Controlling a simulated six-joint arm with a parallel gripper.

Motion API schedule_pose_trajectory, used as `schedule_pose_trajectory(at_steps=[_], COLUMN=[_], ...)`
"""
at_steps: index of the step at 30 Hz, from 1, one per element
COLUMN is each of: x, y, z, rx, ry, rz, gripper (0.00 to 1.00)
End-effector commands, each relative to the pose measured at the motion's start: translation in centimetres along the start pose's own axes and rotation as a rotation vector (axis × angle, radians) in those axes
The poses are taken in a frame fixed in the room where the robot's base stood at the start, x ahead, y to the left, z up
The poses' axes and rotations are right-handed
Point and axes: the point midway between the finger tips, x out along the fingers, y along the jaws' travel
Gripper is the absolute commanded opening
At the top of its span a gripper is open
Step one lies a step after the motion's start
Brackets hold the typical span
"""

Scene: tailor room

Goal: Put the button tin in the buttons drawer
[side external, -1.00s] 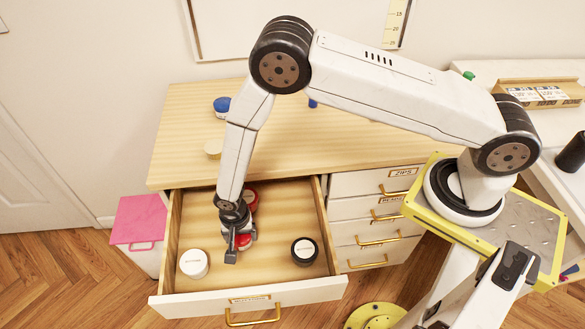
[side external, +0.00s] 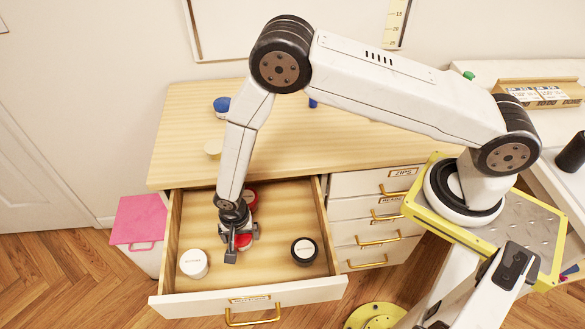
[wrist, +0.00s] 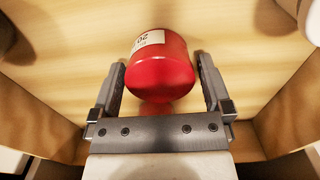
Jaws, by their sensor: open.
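A red tin with a white label (wrist: 160,66) is between the two fingers of my gripper (wrist: 161,72) in the wrist view, with gaps on both sides. In the side external view, my gripper (side external: 243,247) is down inside the open drawer, and the red tin (side external: 243,241) shows partly between the fingers. The jaws are open. The tin appears to rest on the drawer floor. The open top drawer (side external: 290,289) has a label on its front that is too small to read. A second red item (side external: 252,200) is behind my gripper, partly hidden.
A white tin (side external: 193,263) is in the drawer at left, and a black tin (side external: 304,251) at right. A blue item (side external: 221,106) and a pale round item (side external: 212,149) are on the wooden top (side external: 310,140). Shut drawers (side external: 372,222) are to the right.

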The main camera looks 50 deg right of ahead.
Motion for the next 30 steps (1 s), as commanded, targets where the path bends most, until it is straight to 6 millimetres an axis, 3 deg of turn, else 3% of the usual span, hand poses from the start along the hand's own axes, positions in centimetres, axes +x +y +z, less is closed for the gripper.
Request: schedule_pose_trajectory(at_steps=[30], x=[-10.9], y=[0.0], z=[0.0], rx=[0.000], ry=[0.000], rz=[-0.001], gripper=[1.00])
